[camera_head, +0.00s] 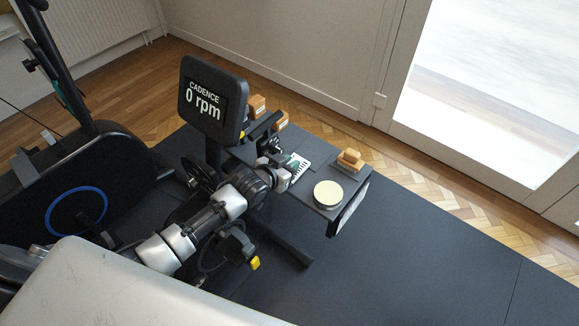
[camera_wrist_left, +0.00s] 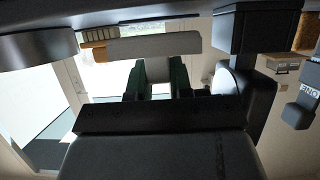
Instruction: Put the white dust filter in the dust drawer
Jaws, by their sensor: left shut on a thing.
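My left gripper (camera_head: 290,168) is low over the dark shelf beside the CADENCE display. In the left wrist view, its dark green fingers (camera_wrist_left: 158,84) are closed on a pale grey piece with a wide slab across its top. This looks like the white dust filter (camera_wrist_left: 153,44), seen in shade. In the head view, a white ribbed panel (camera_head: 301,166) shows right at the fingertips and seems to be the same filter. Whether it touches the shelf is hidden. I cannot pick out the dust drawer with certainty. My right gripper is not in view.
The dark shelf (camera_head: 315,187) carries a round cream disc (camera_head: 328,194) and an orange-brown block (camera_head: 350,158). More brown blocks (camera_head: 257,106) stand behind the CADENCE display (camera_head: 211,101), which rises close to my left arm. The dark floor mat (camera_head: 440,240) on the right is clear.

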